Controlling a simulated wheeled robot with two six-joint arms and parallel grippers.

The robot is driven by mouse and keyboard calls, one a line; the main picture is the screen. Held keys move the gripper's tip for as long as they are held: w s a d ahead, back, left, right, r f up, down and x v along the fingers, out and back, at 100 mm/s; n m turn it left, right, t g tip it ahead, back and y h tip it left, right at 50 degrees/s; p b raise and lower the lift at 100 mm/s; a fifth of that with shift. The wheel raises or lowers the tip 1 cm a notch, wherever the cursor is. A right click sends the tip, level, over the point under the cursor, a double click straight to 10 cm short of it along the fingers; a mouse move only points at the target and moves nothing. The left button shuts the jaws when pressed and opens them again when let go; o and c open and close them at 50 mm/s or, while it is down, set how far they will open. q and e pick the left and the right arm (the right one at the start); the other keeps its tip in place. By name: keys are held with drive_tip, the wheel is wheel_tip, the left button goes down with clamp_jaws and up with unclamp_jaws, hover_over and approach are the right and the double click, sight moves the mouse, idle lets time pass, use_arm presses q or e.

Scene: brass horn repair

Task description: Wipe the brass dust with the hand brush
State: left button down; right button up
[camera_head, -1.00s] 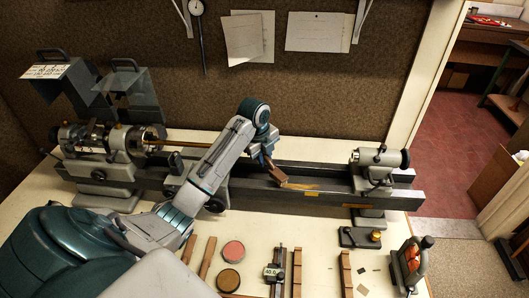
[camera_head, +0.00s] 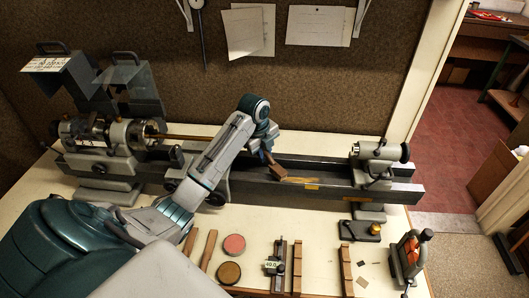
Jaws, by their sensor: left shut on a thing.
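My left arm reaches in from the left over the lathe bed. My left gripper (camera_head: 264,150) is small in view, pointing down, and is shut on the wooden hand brush (camera_head: 275,167). The brush is tilted, its lower end at the dark lathe bed (camera_head: 340,175). A patch of yellow brass dust (camera_head: 300,180) lies on the bed just right of the brush. I cannot tell whether the bristles touch the bed. My right gripper is not in view.
The headstock (camera_head: 110,150) with a brass rod (camera_head: 195,136) stands at left, the tailstock (camera_head: 378,160) at right. In front on the bench lie wooden strips (camera_head: 345,271), a pink round tin (camera_head: 234,245), a brown one (camera_head: 229,272), and a caliper (camera_head: 275,267). An orange-and-grey tool (camera_head: 410,255) stands front right.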

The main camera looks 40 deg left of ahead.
use_arm(q)
drive_tip(key=shift+f, duration=0.75)
drive_tip(key=shift+w+d+r, duration=0.15)
drive_tip(key=shift+w+d, duration=0.3)
drive_tip(key=shift+d, duration=0.3)
drive_tip(key=shift+w+d+f, duration=0.1)
drive_tip(key=shift+w+d, duration=0.75)
drive_tip(key=shift+d, duration=0.6)
drive_tip(key=shift+w+d+f, duration=0.1)
drive_tip(key=shift+w+d, duration=0.7)
drive_tip(key=shift+d, duration=0.6)
drive_tip(key=shift+w+d, duration=0.85)
drive_tip(key=shift+d, duration=0.6)
drive_tip(key=shift+w+d, duration=0.45)
drive_tip(key=shift+d, duration=0.2)
drive_tip(key=shift+w+d, duration=0.4)
drive_tip(key=shift+d, duration=0.2)
drive_tip(key=shift+s+a, duration=1)
drive_tip(key=shift+a, duration=0.6)
drive_tip(key=shift+s+a, duration=1)
drive_tip(key=shift+a, duration=0.65)
drive_tip(key=shift+s+a, duration=1)
drive_tip(key=shift+a, duration=0.6)
drive_tip(key=shift+s+a, duration=0.45)
drive_tip(key=shift+a, duration=0.35)
drive_tip(key=shift+s+a, duration=0.45)
drive_tip(key=shift+a, duration=0.3)
drive_tip(key=shift+w+d+r, duration=0.1)
drive_tip(key=shift+r, duration=0.05)
